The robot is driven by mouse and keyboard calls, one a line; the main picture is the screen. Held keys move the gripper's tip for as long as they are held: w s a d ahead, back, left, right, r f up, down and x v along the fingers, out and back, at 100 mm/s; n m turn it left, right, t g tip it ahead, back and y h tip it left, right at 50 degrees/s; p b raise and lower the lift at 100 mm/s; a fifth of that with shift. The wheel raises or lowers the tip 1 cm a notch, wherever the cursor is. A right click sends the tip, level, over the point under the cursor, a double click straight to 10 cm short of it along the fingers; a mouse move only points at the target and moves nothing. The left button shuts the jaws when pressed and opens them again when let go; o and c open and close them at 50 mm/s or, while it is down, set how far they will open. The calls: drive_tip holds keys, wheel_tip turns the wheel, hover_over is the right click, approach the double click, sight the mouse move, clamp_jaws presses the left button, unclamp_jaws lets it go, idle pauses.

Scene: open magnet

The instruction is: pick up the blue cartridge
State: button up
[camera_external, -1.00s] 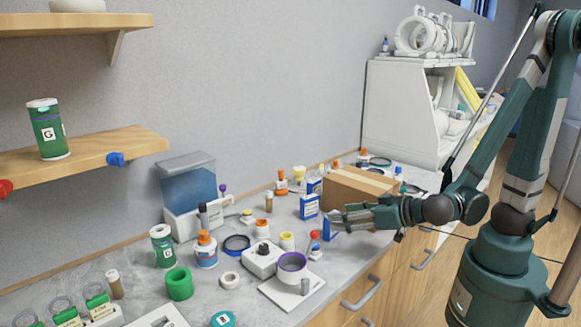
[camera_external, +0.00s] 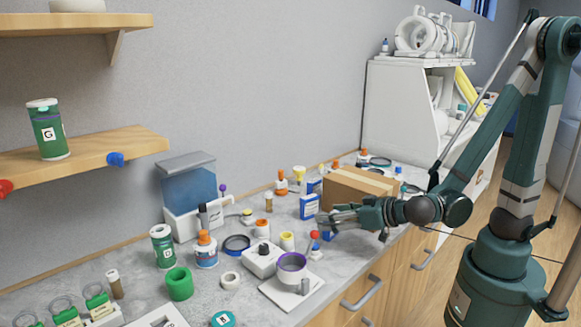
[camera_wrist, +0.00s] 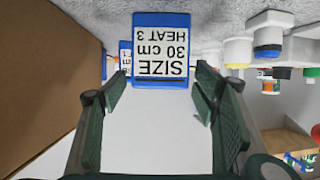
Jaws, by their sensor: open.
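A blue box-shaped cartridge with a white label reading "SIZE 30 cm HEAT 3" (camera_wrist: 162,48) stands upside down in the wrist view, straight ahead between my fingers. My gripper is open, with one finger on either side of the cartridge's line in the wrist view (camera_wrist: 160,88). No contact between fingers and cartridge can be made out.
A cardboard box (camera_external: 357,187) stands close beside my gripper, and fills the left of the wrist view (camera_wrist: 45,75). Small bottles (camera_wrist: 268,42) stand to the right there. A red-topped item (camera_external: 315,235) and a white block (camera_external: 262,258) crowd the counter to the left.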

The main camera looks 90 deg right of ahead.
drive_tip(key=c, duration=1)
drive_tip(key=shift+r, duration=0.1)
drive_tip(key=shift+r+p, duration=1.9)
drive_tip(key=shift+r, duration=3)
